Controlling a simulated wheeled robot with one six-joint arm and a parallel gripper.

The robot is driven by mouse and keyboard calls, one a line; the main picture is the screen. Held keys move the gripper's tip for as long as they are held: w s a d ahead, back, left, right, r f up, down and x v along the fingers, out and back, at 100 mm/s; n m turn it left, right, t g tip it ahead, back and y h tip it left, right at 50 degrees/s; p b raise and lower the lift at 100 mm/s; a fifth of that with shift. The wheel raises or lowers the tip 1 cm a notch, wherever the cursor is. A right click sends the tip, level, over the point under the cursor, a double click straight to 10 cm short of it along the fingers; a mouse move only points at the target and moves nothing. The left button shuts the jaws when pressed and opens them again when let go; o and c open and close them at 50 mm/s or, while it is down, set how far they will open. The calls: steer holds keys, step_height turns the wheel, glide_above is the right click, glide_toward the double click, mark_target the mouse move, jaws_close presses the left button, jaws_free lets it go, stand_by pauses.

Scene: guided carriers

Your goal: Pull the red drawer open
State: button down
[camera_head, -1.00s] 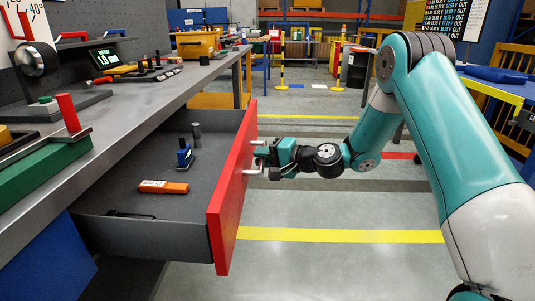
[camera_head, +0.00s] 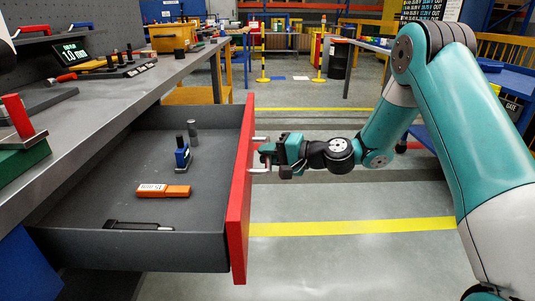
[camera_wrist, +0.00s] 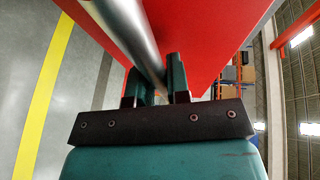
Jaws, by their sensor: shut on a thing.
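The red drawer front (camera_head: 240,195) stands well out from the workbench, and the drawer's grey tray (camera_head: 110,190) shows open behind it. A metal bar handle (camera_head: 258,171) is fixed on the outer face of the front. My gripper (camera_head: 266,156) is shut on the handle, at the right of the drawer. In the wrist view, the fingers (camera_wrist: 160,84) close around the silver handle (camera_wrist: 127,30), with the red front (camera_wrist: 200,40) just beyond.
In the drawer lie an orange box-shaped item (camera_head: 163,191), a blue clamp-like item (camera_head: 182,155), a grey cylinder (camera_head: 193,130) and a black tool (camera_head: 138,226). The workbench top (camera_head: 110,95) holds several tools. The floor (camera_head: 350,260) right of the drawer is clear.

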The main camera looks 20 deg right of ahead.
steer(key=c, duration=1.2)
jaws_free()
steer(key=shift+s+a, duration=0.1)
steer(key=shift+s, duration=0.05)
steer(key=shift+o, duration=0.5)
steer(key=shift+d, duration=0.2)
steer(key=p+v, duration=0.1)
steer(key=v, duration=1.6)
steer(key=shift+p, duration=0.35)
steer(key=shift+d, duration=0.1)
